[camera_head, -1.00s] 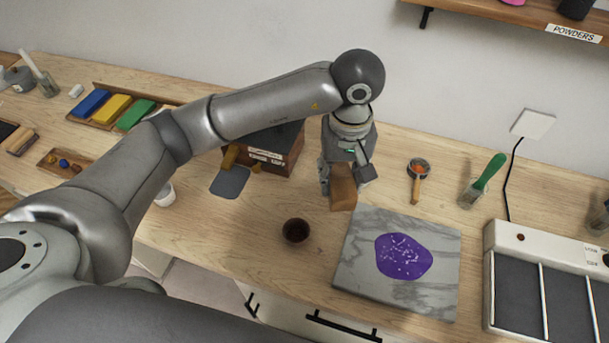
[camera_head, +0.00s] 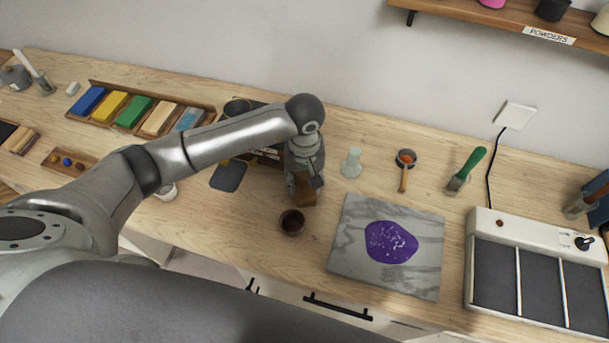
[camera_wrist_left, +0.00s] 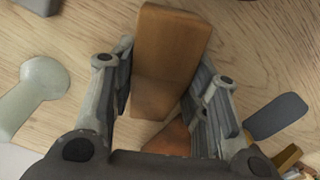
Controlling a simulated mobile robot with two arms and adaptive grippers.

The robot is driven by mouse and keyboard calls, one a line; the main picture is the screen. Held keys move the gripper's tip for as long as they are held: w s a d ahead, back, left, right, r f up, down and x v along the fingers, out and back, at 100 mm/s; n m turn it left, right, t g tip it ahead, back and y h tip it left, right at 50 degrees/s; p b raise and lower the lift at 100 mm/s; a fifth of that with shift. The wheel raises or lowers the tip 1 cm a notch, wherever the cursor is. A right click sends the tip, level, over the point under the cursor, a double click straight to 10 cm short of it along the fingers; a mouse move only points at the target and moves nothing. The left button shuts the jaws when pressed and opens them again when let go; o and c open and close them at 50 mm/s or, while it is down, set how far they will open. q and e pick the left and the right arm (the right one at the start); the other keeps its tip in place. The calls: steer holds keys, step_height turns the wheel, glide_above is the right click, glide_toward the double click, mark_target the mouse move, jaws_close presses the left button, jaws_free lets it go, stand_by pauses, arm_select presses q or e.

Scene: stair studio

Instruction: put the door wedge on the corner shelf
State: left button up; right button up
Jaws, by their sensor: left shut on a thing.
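My right gripper is not in view.
A marble slab (camera_head: 345,240) with purple powder lies right of the bowl. A colour-block tray (camera_head: 95,84) is at left, a grey-panelled device (camera_head: 490,228) at right.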

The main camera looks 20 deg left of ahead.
arm_select(q)
steer(key=shift+f, duration=0.15)
steer(key=o, duration=1.1)
